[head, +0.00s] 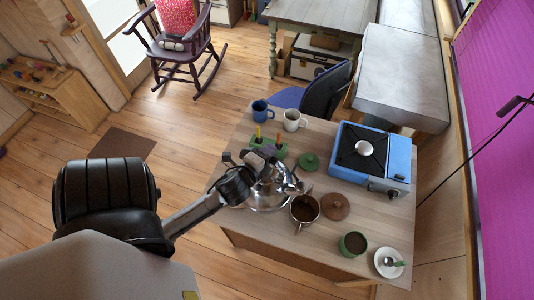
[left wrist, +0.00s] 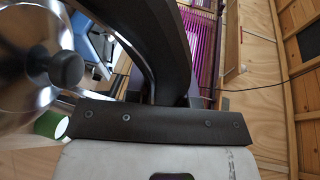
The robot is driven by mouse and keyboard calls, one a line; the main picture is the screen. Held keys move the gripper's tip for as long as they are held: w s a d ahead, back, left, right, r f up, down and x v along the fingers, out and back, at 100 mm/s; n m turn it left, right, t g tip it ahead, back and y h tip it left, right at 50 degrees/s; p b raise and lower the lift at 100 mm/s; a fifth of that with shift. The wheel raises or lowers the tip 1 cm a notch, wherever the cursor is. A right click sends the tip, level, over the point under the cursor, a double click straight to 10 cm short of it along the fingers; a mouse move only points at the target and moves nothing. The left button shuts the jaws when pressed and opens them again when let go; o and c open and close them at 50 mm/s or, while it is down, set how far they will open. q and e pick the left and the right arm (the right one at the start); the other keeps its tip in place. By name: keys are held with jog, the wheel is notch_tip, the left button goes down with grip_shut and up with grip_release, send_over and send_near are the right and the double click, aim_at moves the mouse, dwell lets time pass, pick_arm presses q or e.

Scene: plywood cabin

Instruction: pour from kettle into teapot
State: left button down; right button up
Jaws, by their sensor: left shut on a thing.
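The kettle (head: 266,197) is shiny metal and sits near the middle of the table in the head view. My left gripper (head: 266,158) is shut on its dark handle, from above and partly in front of it. The kettle's metal body and dark lid knob fill the left of the left wrist view (left wrist: 22,88). An open metal pot with dark brown contents, apparently the teapot (head: 304,209), stands just right of the kettle. The kettle's right side comes close to the pot's rim. I cannot tell whether the kettle is lifted, and no stream shows. My right gripper is not in view.
A brown round lid (head: 335,206) lies right of the pot, a green lid (head: 309,161) behind. A blue camp stove (head: 372,178) stands at the right. Blue (head: 260,109) and white (head: 292,120) mugs stand behind. A green cup (head: 352,244) and saucer (head: 383,270) are in front.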

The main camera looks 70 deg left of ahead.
aim_at(284, 170)
pick_arm(q)
jog(key=shift+r, duration=0.2)
dwell(0.3)
jog(key=shift+f, duration=0.1)
